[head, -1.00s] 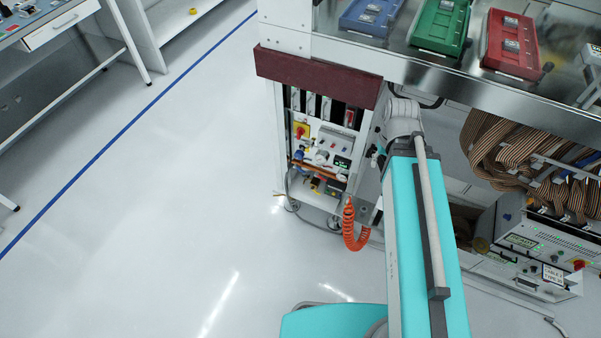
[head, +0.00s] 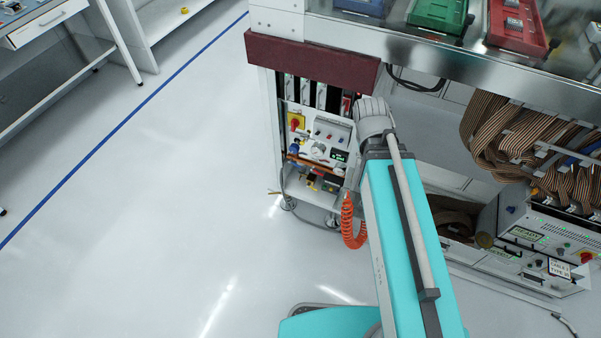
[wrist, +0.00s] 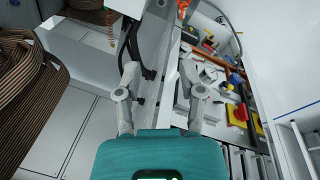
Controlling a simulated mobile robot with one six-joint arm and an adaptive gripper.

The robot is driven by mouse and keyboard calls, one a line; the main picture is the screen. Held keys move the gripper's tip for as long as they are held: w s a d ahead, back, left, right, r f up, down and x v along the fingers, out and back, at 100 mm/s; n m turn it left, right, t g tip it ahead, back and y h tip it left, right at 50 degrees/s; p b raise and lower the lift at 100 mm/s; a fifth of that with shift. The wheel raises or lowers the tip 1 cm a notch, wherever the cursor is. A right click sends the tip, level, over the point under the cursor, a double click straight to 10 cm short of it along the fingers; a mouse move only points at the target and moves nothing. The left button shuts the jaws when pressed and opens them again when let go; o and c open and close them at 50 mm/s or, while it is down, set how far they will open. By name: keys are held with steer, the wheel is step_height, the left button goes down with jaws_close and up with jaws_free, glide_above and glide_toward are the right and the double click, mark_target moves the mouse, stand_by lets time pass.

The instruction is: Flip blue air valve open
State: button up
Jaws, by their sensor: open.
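The blue air valve (head: 294,147) is a small blue part at the left of the handler's side panel, below the yellow and red switch. It also shows in the wrist view (wrist: 236,79), to the right of my gripper; its handle position is too small to tell. My gripper (wrist: 160,75) is open with nothing between its fingers. It is apart from the valve and points along the edge of the panel bay. In the head view my gripper is hidden behind my arm.
A yellow plate with a red switch (head: 297,122) sits close to the valve. A coiled orange hose (head: 352,222) hangs below the panel's right side. Ribbon cables (head: 500,145) lie farther right. The dark red ledge (head: 310,64) overhangs the panel. Floor at left is clear.

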steer(key=w+a+f+n+t+h+b, duration=0.1)
steer(key=w+a+f+b, duration=0.1)
steer(key=f+b, duration=0.4)
steer(key=w+a+f+n+t+h+b, duration=0.1)
steer(key=w+a+f+h+b, duration=0.15)
steer(key=f+b, duration=0.4)
steer(key=n+t+b, duration=1.1)
steer(key=t+b, duration=0.1)
steer(key=b, duration=2.4)
glide_toward(298, 166)
steer(key=shift+v, duration=1.85)
steer(key=shift+w+f, duration=0.2)
steer(key=b+x, duration=0.2)
steer(key=x, duration=1.1)
steer(key=shift+w+f+b, duration=0.1)
steer(key=shift+w+b, duration=0.05)
steer(key=shift+b, duration=0.15)
